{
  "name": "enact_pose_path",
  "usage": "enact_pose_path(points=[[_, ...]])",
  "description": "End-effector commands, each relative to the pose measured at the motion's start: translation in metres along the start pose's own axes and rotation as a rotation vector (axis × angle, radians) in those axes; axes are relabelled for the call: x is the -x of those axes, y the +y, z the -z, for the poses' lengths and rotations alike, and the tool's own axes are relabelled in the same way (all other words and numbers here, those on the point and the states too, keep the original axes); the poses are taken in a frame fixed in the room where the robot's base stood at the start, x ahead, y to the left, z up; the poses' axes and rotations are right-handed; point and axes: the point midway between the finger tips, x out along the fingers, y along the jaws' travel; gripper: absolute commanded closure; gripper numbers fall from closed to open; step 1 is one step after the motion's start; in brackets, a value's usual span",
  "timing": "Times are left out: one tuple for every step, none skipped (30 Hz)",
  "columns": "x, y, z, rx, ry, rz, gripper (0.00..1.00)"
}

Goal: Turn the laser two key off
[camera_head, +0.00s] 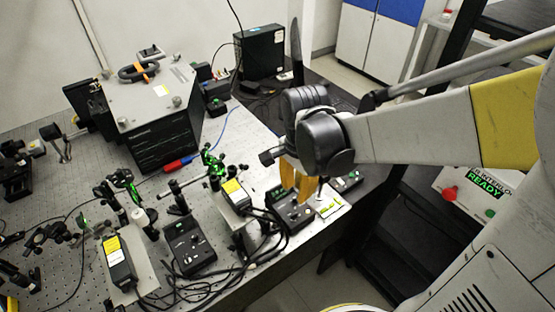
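Two dark control boxes with small knobs stand near the front edge of the optical table. One control box (190,247) is at the front centre, and the other control box (280,208) is further right. I cannot read which belongs to laser two, and no key is clear at this size. My gripper (298,192) points down, its yellow fingers over or at the right control box and hiding part of its top. I cannot tell whether the fingers touch anything or how far apart they are.
Laser heads with yellow labels stand at the front left (118,262) and centre (236,192). Loose black cables (225,278) lie along the front edge. A large dark box (165,135) and a black computer case (262,52) stand behind. Small optics crowd the left.

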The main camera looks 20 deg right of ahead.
Motion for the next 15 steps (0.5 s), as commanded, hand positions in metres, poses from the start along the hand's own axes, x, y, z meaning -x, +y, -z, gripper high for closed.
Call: enact_pose_path(points=[[-0.001,-0.002,0.001,-0.031,-0.006,-0.015,0.72],[-0.002,-0.002,0.001,-0.047,-0.008,-0.022,0.72],[-0.004,-0.002,0.001,-0.062,-0.011,-0.029,0.72],[-0.007,-0.002,0.001,-0.07,-0.012,-0.032,0.72],[-0.01,-0.002,0.001,-0.075,-0.012,-0.034,0.72],[-0.014,-0.001,0.0,-0.078,-0.013,-0.035,0.72],[-0.018,-0.001,0.0,-0.078,-0.013,-0.035,0.72],[-0.023,-0.001,0.0,-0.078,-0.013,-0.035,0.72],[-0.03,-0.001,0.0,-0.077,-0.013,-0.035,0.72],[-0.036,-0.001,0.0,-0.077,-0.012,-0.034,0.72],[-0.043,0.0,0.0,-0.077,-0.012,-0.034,0.72],[-0.052,0.0,0.0,-0.076,-0.012,-0.034,0.72],[-0.058,0.0,0.0,-0.076,-0.012,-0.034,0.72],[-0.064,0.0,0.0,-0.076,-0.012,-0.034,0.72],[-0.072,0.0,0.0,-0.076,-0.012,-0.033,0.72]])
